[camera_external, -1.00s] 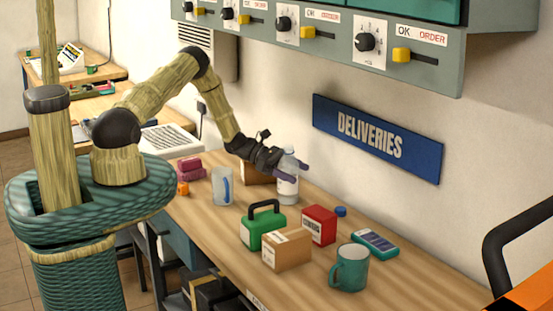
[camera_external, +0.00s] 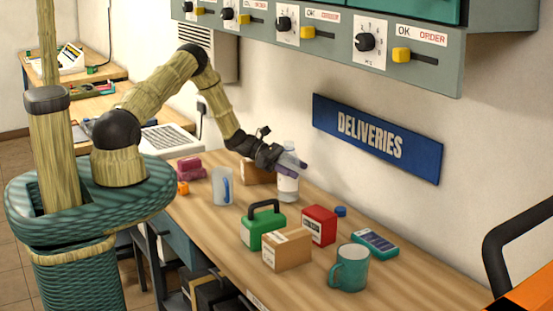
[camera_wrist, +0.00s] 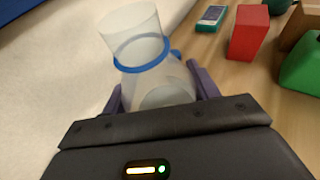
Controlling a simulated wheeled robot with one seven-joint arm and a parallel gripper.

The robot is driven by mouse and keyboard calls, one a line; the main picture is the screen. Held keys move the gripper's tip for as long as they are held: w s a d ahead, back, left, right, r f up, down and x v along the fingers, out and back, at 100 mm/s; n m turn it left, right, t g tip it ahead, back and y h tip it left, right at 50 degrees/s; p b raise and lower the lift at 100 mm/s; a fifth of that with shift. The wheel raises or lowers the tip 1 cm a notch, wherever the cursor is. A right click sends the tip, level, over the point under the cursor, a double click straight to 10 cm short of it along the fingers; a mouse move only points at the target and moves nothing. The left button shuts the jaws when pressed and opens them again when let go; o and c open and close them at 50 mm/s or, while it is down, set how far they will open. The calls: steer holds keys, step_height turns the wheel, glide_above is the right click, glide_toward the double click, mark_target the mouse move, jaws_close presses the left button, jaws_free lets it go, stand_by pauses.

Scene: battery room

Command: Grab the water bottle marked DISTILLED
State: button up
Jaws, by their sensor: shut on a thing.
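A clear water bottle (camera_external: 288,187) with a pale label stands upright on the bench, beside a cardboard box; the label's words are too small to read. My gripper (camera_external: 296,163) reaches across the bottle's upper part and hides some of it. In the wrist view the bottle (camera_wrist: 141,45) is see-through with a blue ring around it, and it sits between the two purple fingers (camera_wrist: 158,88). The gripper is shut on the bottle. The bottle's label and base do not show clearly in the wrist view.
The bench (camera_external: 408,285) also holds a clear jug (camera_external: 222,188), a green case (camera_external: 262,232), a red box (camera_external: 319,226), a cardboard box (camera_external: 287,251), a teal mug (camera_external: 350,268) and a handheld device (camera_external: 376,243). The wall with a DELIVERIES sign (camera_external: 376,139) rises behind.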

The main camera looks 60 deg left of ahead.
mark_target(294, 153)
steer(key=shift+r+b, duration=1.25)
steer(key=shift+r, duration=3.25)
